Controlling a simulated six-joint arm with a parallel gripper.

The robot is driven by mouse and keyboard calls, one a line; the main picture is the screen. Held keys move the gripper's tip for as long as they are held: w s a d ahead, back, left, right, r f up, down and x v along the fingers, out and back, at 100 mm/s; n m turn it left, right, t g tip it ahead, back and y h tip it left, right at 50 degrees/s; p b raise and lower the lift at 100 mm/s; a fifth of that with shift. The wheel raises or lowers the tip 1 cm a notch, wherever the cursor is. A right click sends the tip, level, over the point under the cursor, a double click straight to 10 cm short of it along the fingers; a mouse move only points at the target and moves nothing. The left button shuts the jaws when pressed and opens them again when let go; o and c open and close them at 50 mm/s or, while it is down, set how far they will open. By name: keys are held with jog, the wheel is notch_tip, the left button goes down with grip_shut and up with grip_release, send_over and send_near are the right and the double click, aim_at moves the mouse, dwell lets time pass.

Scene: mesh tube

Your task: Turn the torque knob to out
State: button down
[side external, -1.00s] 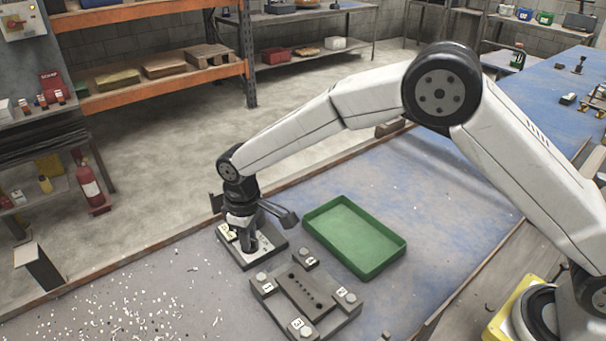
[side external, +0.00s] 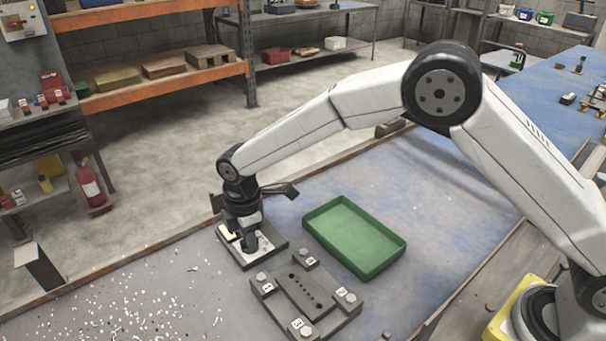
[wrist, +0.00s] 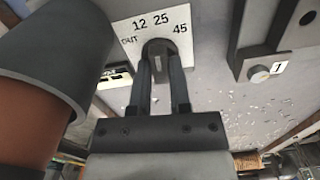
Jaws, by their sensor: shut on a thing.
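The torque knob (wrist: 158,47) is a dark grey rounded piece on a white dial plate (wrist: 178,17) marked OUT, 12, 25 and 45. OUT is at the left of the dial and 45 at the right in the wrist view. My gripper (wrist: 160,73) is shut on the knob, with one finger on each side of it. In the side view my gripper (side external: 250,240) points down over the dark base plate (side external: 268,258) and hides most of the knob. Which mark the knob points to cannot be told.
A grey fixture block (side external: 340,318) with numbered corners lies in front of the base plate. A green tray (side external: 395,252) stands to the right. A large grey and brown cylinder (wrist: 55,60) fills the left of the wrist view. Small white bits litter the table's left part.

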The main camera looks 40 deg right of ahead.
jog(key=n, duration=0.7)
dwell(0.4)
jog(key=c, duration=0.6)
grip_release()
jog(key=shift+o, duration=0.2)
jog(key=shift+r, duration=0.1)
jog(key=shift+r, duration=3.85)
